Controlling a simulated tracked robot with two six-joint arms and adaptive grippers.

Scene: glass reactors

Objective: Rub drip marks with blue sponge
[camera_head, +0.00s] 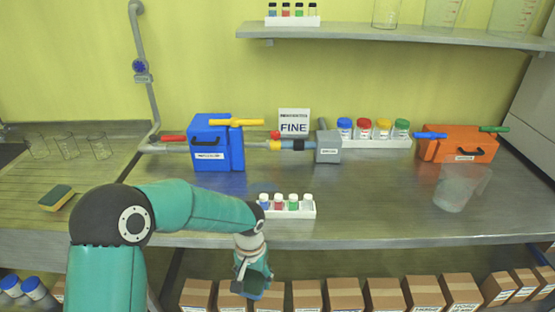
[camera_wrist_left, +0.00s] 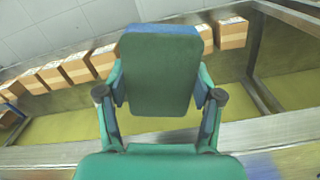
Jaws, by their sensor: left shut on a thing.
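My left gripper (camera_head: 254,278) is in front of the bench's front edge, pointing down, and is shut on the blue sponge. In the left wrist view, the sponge (camera_wrist_left: 160,72) is a block with a dark green face and blue along its edge, held between both fingers. In the head view the sponge is mostly hidden by the gripper. A faint bluish patch (camera_head: 263,187) shows on the steel bench top (camera_head: 375,205), behind the small vial rack; I cannot tell whether it is drip marks or a reflection. My right gripper is not in view.
A white vial rack (camera_head: 290,212) stands near the front edge, just behind my left gripper. Blue (camera_head: 215,143) and orange (camera_head: 457,143) units stand at the back. A clear jug (camera_head: 460,188) is at right. A green-yellow sponge (camera_head: 56,197) lies left. Boxes (camera_head: 345,294) line the lower shelf.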

